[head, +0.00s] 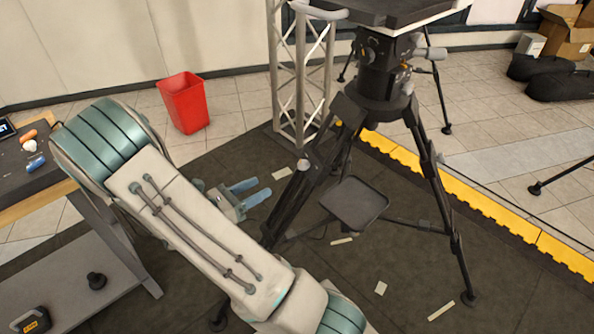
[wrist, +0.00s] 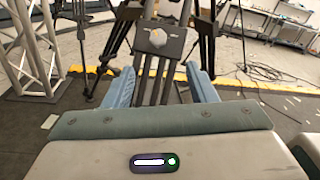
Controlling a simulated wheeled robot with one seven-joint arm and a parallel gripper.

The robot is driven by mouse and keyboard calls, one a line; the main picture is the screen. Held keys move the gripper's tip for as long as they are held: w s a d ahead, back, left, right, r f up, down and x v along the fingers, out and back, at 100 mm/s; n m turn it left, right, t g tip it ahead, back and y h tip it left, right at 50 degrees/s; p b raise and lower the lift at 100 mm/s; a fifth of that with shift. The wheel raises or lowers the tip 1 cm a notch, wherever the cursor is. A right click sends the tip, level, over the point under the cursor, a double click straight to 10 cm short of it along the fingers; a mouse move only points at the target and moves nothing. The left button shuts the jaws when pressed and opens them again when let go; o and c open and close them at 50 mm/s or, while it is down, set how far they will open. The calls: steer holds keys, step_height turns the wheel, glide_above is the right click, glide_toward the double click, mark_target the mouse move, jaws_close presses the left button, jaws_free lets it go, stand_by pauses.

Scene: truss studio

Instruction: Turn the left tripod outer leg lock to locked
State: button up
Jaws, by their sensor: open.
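The black tripod (head: 384,95) stands with its legs spread on the dark mat. Its left outer leg (head: 287,205) slopes down toward my arm. The leg lock is a pale knob (head: 304,165) on this leg; in the wrist view the knob (wrist: 157,38) sits on a dark block, ahead of and above the gap between my fingers. Whether the knob is at locked cannot be told. My gripper (head: 263,188) has blue fingers, spread apart and empty, left of the leg and short of the knob. In the wrist view my gripper (wrist: 160,68) points at the leg.
A square tray (head: 355,203) sits between the tripod legs. A metal truss (head: 299,80) stands behind the left leg. A red bin (head: 184,102) is further back. A workbench (head: 45,190) is at the left. Yellow edging (head: 480,206) borders the mat. Cables (wrist: 262,80) lie on the floor.

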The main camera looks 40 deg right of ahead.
mark_target(300, 165)
steer(key=d, duration=1.3)
steer(key=shift+d+b, duration=0.4)
steer(key=shift+f, duration=0.1)
steer(key=c, duration=1)
